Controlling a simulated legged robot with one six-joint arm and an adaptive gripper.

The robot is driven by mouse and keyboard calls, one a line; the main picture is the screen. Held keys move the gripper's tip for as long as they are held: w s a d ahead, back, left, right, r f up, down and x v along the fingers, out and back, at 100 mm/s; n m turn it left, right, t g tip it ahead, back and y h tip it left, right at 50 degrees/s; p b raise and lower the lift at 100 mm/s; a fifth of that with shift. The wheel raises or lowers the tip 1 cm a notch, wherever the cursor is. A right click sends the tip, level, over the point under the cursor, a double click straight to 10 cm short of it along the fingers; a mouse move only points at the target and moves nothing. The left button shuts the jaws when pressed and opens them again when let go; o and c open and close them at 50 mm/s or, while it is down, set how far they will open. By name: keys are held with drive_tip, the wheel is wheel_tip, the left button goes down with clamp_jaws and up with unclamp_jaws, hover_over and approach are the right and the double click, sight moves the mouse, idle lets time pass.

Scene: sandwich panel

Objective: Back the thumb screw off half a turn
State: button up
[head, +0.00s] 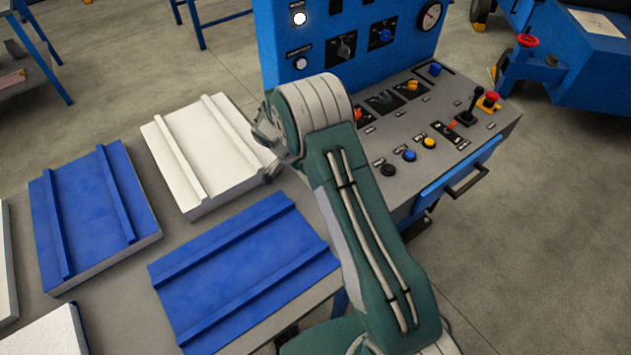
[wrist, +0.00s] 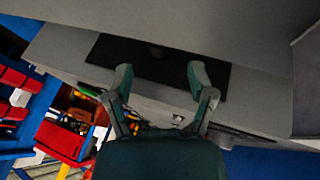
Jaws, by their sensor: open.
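My gripper (wrist: 160,76) is open in the wrist view, its two green fingers spread with nothing between them. Ahead of the fingers is a dark rectangular plate (wrist: 110,50) on a grey surface (wrist: 62,45). In the head view my arm covers the left part of the control console (head: 497,125), and only part of my gripper shows beside the white panel. No thumb screw can be clearly made out there.
The console top carries a red mushroom button (head: 490,98), a black lever (head: 470,108), and blue (head: 409,155) and yellow (head: 429,143) buttons. A white panel (head: 188,135) and blue panels (head: 245,262) lie on the table at left. Open floor (head: 570,200) lies right.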

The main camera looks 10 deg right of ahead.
drive_tip(key=v, duration=0.7)
drive_tip(key=shift+a, duration=0.15)
